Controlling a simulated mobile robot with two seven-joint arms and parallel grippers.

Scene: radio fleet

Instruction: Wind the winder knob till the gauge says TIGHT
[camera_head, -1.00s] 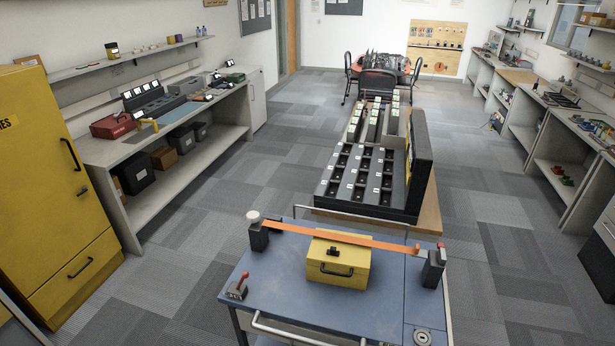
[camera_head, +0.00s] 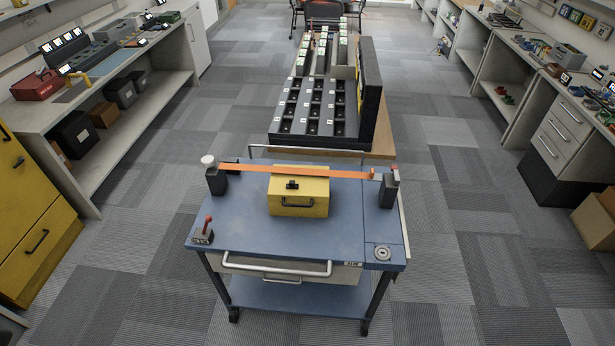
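A blue-topped cart (camera_head: 240,225) stands in front of me. An orange strap (camera_head: 262,170) runs over a yellow box (camera_head: 299,192) between two dark posts. The left post (camera_head: 216,182) has a white round knob (camera_head: 208,160) on top, which may be the winder knob. The right post (camera_head: 389,190) has a small pale top and an orange piece beside it. A small red-handled device (camera_head: 203,230) sits at the cart's left front. A round grey disc (camera_head: 382,253) lies at its right front. I cannot read any gauge or the word TIGHT. Neither of my grippers is in view.
Behind the cart stands a table with a black slotted rack (camera_head: 310,107). A yellow cabinet (camera_head: 35,215) and a long bench (camera_head: 120,90) line the left. Shelves and drawers (camera_head: 565,130) line the right. The carpet is open on both sides of the cart.

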